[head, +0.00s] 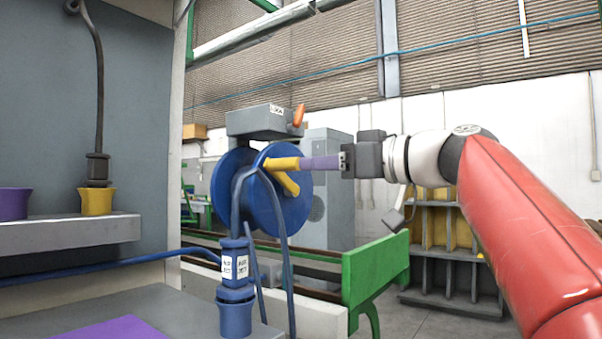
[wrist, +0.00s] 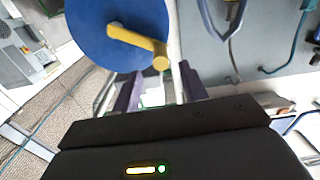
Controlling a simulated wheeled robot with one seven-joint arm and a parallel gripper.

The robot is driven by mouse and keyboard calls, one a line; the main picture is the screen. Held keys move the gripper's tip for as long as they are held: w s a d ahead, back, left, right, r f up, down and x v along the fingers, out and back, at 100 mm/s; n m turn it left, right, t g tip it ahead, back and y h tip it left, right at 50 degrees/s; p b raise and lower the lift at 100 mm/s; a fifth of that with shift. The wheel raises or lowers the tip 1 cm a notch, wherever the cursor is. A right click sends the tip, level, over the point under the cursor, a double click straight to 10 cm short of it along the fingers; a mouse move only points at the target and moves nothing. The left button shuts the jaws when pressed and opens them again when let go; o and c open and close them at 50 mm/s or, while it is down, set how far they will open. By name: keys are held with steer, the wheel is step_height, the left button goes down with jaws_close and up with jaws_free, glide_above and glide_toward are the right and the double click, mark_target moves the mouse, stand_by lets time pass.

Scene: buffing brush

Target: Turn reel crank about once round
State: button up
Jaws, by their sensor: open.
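A blue reel (head: 231,192) stands at the middle left of the head view and shows at the top of the wrist view (wrist: 92,42). Its yellow crank (head: 289,184) has a bar and a round handle. In the wrist view the crank (wrist: 136,39) runs from the hub down and right to the handle's end. My gripper (head: 303,163) points left at the handle, its purple fingers level with it. In the wrist view the open fingers (wrist: 160,83) lie below the handle's end, one to each side, with nothing gripped. Whether they touch the handle cannot be told.
Blue cable hangs from the reel to a blue plug with white labels (head: 236,266). A grey panel with a shelf (head: 75,235) stands close on the left. A green-ended bench (head: 375,270) lies behind and below. Open floor shows at lower right.

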mark_target(290, 165)
steer(key=p+x, duration=0.1)
steer(key=x, duration=0.6)
steer(key=shift+w+a, duration=0.1)
steer(key=shift+a, duration=0.1)
jaws_close()
